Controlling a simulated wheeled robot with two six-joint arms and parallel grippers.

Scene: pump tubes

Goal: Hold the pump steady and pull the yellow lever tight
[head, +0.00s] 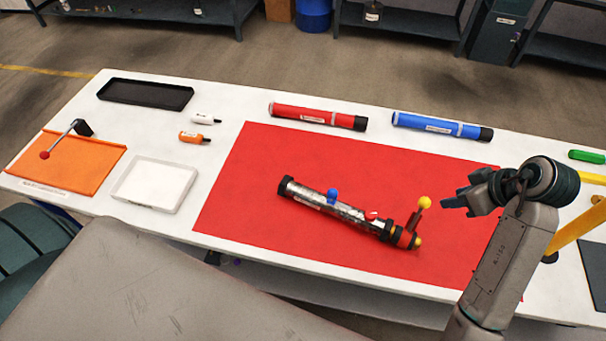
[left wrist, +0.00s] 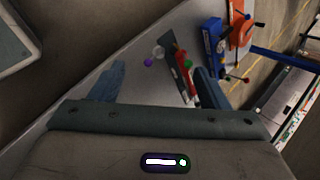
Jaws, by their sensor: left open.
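The pump (head: 335,207) is a clear-grey tube with black ends, lying slantwise on the red mat (head: 262,170). A blue knob (head: 332,196) stands on its middle and a red part sits near its right end. The yellow-tipped lever (head: 424,203) stands up at that right end, tilted. My right gripper (head: 456,190) is just right of the lever, apart from it in the picture, and its fingers look spread and empty. My left gripper (left wrist: 160,74) shows only in the left wrist view. It is open, with nothing between its fingers, and the pump is not recognisable there.
A red tube (head: 316,117) and a blue tube (head: 440,125) lie behind the mat. An orange board (head: 75,172), a white tray (head: 155,185), a black tray (head: 146,93) and two small bottles are at the left. The mat around the pump is clear.

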